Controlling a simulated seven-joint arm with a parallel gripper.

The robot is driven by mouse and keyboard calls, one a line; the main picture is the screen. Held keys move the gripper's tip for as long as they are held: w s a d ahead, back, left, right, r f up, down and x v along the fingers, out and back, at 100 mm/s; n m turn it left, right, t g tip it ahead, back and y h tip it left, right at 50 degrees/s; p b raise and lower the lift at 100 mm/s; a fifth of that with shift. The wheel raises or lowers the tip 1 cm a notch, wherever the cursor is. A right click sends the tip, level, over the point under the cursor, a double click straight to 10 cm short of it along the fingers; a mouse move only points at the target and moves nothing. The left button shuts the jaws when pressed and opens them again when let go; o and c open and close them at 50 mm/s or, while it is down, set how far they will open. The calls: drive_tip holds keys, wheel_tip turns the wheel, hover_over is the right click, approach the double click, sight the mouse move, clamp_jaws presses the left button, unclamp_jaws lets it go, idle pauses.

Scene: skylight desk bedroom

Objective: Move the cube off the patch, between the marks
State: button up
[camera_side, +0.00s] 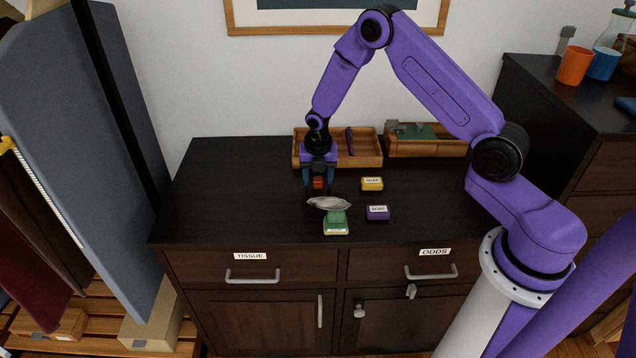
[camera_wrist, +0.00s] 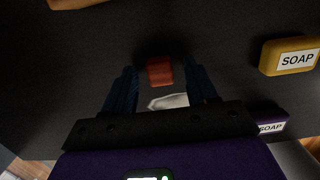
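The red cube (camera_side: 319,182) is on or just above the dark cabinet top, below my gripper (camera_side: 319,186). In the wrist view the cube (camera_wrist: 160,72) lies between the two blue fingertips of my gripper (camera_wrist: 161,69), with a gap on each side. The gripper is open and points down. I cannot tell whether the cube touches the surface. I cannot make out a distinct patch under it or a pair of marks. A pale grey, flat-looking thing (camera_side: 329,203) lies just in front of the cube and also shows in the wrist view (camera_wrist: 168,101).
A yellow soap (camera_side: 372,184) and a purple soap (camera_side: 378,213) lie to the right. A green-and-yellow block (camera_side: 336,224) is in front. A wooden tray (camera_side: 371,162) and another wooden box (camera_side: 440,150) stand behind. The cabinet top (camera_side: 225,195) is clear on the left.

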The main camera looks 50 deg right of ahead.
clamp_jaws()
drive_tip(key=shift+r, duration=0.1)
